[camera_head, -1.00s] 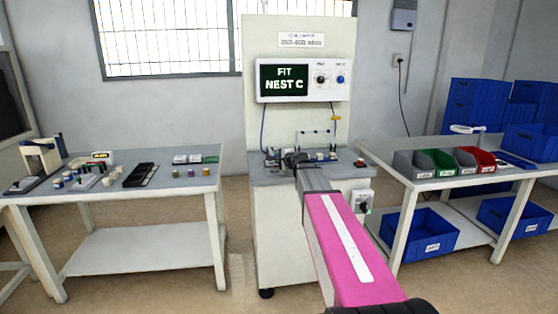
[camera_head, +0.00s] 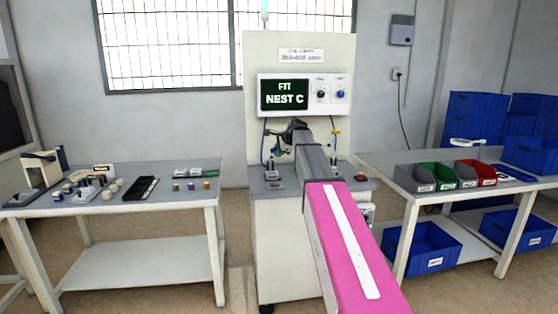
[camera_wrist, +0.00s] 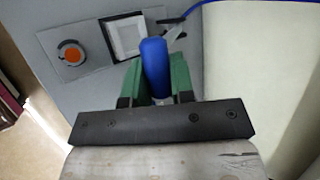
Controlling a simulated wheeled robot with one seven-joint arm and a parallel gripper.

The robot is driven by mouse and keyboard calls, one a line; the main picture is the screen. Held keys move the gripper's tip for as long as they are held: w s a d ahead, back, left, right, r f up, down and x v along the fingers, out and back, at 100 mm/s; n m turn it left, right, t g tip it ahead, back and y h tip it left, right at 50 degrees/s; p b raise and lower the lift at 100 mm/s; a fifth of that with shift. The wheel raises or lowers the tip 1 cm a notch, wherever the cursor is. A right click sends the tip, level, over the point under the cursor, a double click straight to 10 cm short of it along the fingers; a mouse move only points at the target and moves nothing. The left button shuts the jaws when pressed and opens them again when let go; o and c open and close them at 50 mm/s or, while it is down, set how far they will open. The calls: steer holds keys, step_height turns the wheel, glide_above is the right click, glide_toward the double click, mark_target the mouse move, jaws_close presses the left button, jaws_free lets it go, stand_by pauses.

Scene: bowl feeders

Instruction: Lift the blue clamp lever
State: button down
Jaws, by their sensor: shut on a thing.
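The blue clamp lever (camera_wrist: 154,67) shows in the wrist view as a rounded blue handle between the green fingers of my gripper (camera_wrist: 155,80). The fingers are shut on it from both sides. In the head view my arm reaches over the test station, and my gripper end (camera_head: 291,135) is dark and small in front of the station's back panel. The lever cannot be made out there, as my arm hides much of that area. The lower end of the lever is hidden behind the gripper's dark mounting bar in the wrist view.
The station's display (camera_head: 284,95) reads "FIT NEST C". In the wrist view an orange-red button (camera_wrist: 71,54) and a white square frame (camera_wrist: 124,38) sit beside the fingers. A table with small parts (camera_head: 110,205) stands left; bins (camera_head: 415,178) stand on the right table.

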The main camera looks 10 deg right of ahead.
steer(key=w+r+g, duration=0.2)
steer(key=w+r, duration=0.3)
steer(key=w, duration=0.6)
steer(key=shift+w+m+g, duration=0.3)
steer(key=shift+f, duration=0.1)
stand_by(0.3)
steer(key=c, duration=1.2)
jaws_free()
steer(key=shift+c, duration=0.2)
steer(key=v, duration=1)
steer(key=shift+s+r, duration=0.15)
steer(key=shift+r, duration=0.2)
